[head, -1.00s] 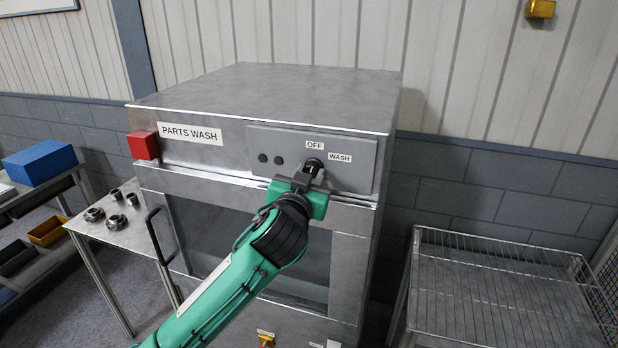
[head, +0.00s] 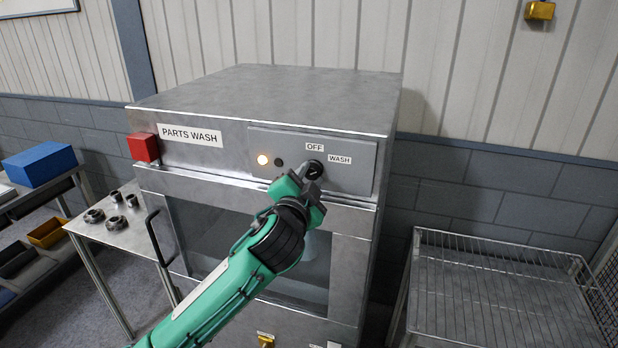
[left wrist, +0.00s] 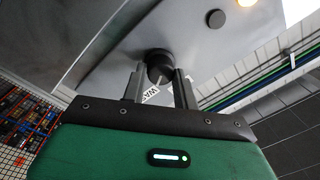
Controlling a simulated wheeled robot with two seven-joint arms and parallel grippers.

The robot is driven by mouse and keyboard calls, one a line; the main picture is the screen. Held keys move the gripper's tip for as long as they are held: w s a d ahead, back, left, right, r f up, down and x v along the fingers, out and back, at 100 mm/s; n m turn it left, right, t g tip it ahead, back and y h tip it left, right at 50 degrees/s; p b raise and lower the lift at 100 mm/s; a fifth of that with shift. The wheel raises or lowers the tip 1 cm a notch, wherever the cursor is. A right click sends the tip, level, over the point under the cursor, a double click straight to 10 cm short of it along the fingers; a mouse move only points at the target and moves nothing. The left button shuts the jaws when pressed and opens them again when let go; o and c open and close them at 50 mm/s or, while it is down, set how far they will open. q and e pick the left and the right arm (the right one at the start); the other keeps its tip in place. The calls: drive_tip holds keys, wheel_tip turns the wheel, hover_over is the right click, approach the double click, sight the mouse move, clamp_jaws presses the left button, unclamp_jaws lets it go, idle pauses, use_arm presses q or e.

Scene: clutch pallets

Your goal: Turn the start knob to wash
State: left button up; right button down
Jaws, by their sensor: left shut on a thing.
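The black start knob (head: 313,168) sits on the grey control panel (head: 350,177) of the parts washer, between the OFF label (head: 315,147) above it and the WASH label (head: 340,159) at its right. My left gripper (head: 309,176) is at the knob, shut on it and rolled over to one side. In the left wrist view the knob (left wrist: 159,66) is between the two fingertips. The left indicator lamp (head: 263,160) on the panel is lit warm white; the lamp beside it (head: 279,162) is dark. The knob's pointer is too small to read surely. My right gripper is not in view.
A red box (head: 144,147) is on the washer's left front corner. The washer door with its black handle (head: 158,237) is shut below the panel. A small table (head: 133,238) with metal parts stands at left, a wire-railed rack (head: 470,300) at right.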

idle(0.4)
use_arm(q)
drive_tip(key=o, duration=1)
drive_tip(key=shift+c, duration=0.2)
drive_tip(key=shift+s, duration=0.1)
drive_tip(key=shift+s+f, duration=0.1)
drive_tip(key=shift+s, duration=0.15)
drive_tip(key=b+v, duration=0.6)
drive_tip(key=v, duration=0.7)
